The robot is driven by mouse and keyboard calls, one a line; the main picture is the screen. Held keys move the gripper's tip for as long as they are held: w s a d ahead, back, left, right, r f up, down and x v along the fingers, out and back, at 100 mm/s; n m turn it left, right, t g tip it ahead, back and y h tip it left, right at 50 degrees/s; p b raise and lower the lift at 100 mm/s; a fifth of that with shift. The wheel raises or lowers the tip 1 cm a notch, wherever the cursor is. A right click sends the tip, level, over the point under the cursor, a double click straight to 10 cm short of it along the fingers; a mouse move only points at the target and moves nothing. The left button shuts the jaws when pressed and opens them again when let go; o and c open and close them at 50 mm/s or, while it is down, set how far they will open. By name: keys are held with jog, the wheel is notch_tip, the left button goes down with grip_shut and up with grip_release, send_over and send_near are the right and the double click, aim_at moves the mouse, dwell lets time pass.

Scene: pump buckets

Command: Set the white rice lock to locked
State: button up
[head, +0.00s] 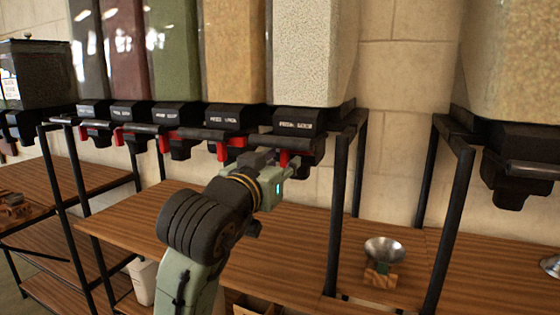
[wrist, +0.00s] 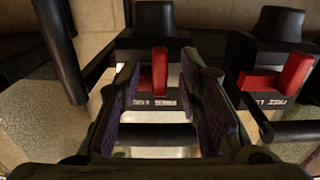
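A dispenser of pale, white grain (head: 305,50) stands at the right end of the rack; it looks like the white rice, but its label is too small to read. Its red lock (head: 284,158) sits under the black outlet (head: 300,124). My gripper (head: 280,174) is just below and in front of this outlet. In the wrist view my gripper (wrist: 158,108) is open, with one dark finger pad on each side. A red lock (wrist: 160,72) shows upright between the fingertips, with a gap on both sides. I cannot tell whether it is locked.
A neighbouring red lock (wrist: 292,72) and a black bar (wrist: 298,131) are close on the right in the wrist view. A dark rack post (wrist: 62,50) is on the left. A metal bowl on a scale (head: 383,252) stands on the wooden shelf (head: 300,228) at right.

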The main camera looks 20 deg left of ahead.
grip_shut()
dwell(0.4)
dwell(0.4)
